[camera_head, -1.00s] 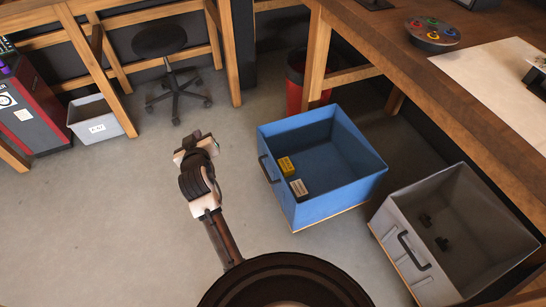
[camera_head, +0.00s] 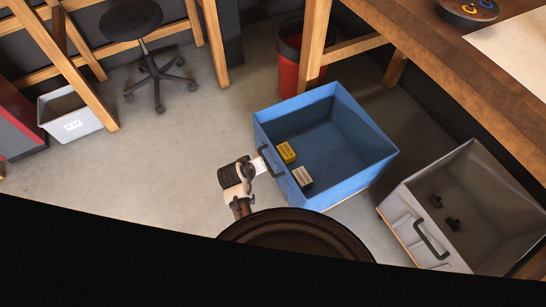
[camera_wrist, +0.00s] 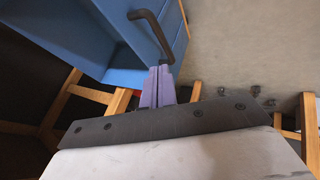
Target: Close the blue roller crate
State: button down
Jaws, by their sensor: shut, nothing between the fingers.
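The blue roller crate (camera_head: 345,190) stands on the floor, partly under the wooden workbench, its open top showing a yellow box (camera_head: 286,152) and a white-and-dark box (camera_head: 302,177) inside. Its dark bar handle (camera_head: 268,162) is on the side facing my arm. My gripper (camera_head: 262,165) is at that handle. In the wrist view my gripper (camera_wrist: 158,75) has its purple fingers together, with the tips at the lower end of the crate's handle (camera_wrist: 152,30). I cannot tell whether they touch it. Nothing is between the fingers.
A grey crate (camera_head: 410,205) with dark parts inside stands to the right of the blue one. A workbench (camera_head: 420,60) overhangs behind, with a red bin (camera_head: 291,65) by its leg. A stool (camera_head: 150,60) and grey bin (camera_head: 75,115) stand left. Floor left of the crate is clear.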

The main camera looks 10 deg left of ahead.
jog(key=x, duration=0.3)
jog(key=d+x, duration=0.1)
jog(key=x, duration=0.2)
jog(key=r+x, duration=0.1)
jog(key=x, duration=0.3)
jog(key=shift+w+d, duration=0.35)
jog(key=shift+w, duration=0.1)
jog(key=shift+w+d+f, duration=0.1)
jog(key=shift+w+d, duration=0.4)
jog(key=shift+d, duration=0.2)
jog(key=w+d+b, duration=0.5)
jog(key=w+d, duration=0.5)
jog(key=d, duration=0.4)
jog(key=w+d+b, duration=0.6)
jog(key=w+d, duration=0.5)
jog(key=d, duration=0.3)
jog(key=shift+d+r, duration=0.2)
jog(key=shift+d, duration=0.2)
jog(key=shift+r, duration=0.1)
